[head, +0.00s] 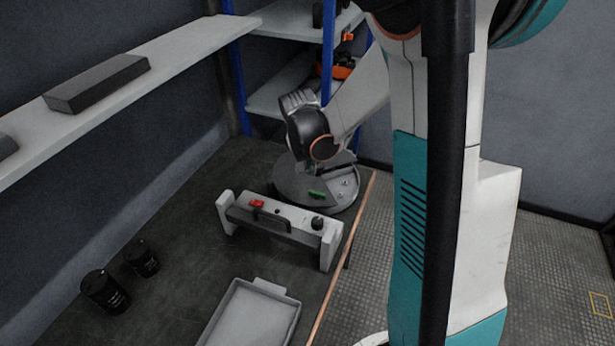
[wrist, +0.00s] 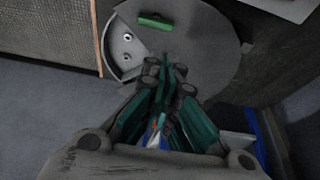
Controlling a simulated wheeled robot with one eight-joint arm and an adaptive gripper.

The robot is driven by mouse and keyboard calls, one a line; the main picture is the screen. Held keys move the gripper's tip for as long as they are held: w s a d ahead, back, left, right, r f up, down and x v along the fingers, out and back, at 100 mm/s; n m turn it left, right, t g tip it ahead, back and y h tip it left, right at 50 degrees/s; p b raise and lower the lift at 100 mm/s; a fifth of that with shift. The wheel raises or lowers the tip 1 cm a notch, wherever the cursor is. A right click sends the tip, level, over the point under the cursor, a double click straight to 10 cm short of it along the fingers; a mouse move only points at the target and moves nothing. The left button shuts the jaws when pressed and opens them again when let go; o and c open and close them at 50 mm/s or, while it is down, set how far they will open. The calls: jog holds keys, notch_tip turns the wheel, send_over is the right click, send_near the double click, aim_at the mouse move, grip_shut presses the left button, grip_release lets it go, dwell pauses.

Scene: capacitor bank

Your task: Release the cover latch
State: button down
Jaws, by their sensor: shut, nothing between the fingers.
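A round grey cover plate (head: 290,187) lies at the table's far right corner, with a green bar (head: 317,195), which looks like the latch, on it. In the wrist view the round cover (wrist: 200,45) is at the top, with the green bar (wrist: 155,20) near its upper edge. A pale open sector beside it shows metal studs (wrist: 127,38). My gripper (wrist: 166,64) is shut and empty. Its tips point toward the cover, in the picture below the green bar and apart from it. In the head view my wrist hides the fingers and part of the cover.
A white and grey panel on legs (head: 285,214), with a red switch (head: 257,203), a handle and a black knob (head: 318,222), stands in front of the cover. A grey tray (head: 250,315) and two black canisters (head: 105,290) are nearer. Blue-post shelving (head: 283,100) stands behind.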

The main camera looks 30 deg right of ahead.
aim_at(317, 194)
jog(key=shift+f, duration=0.15)
jog(key=b+x, duration=0.4)
jog(key=x, duration=0.6)
dwell(0.7)
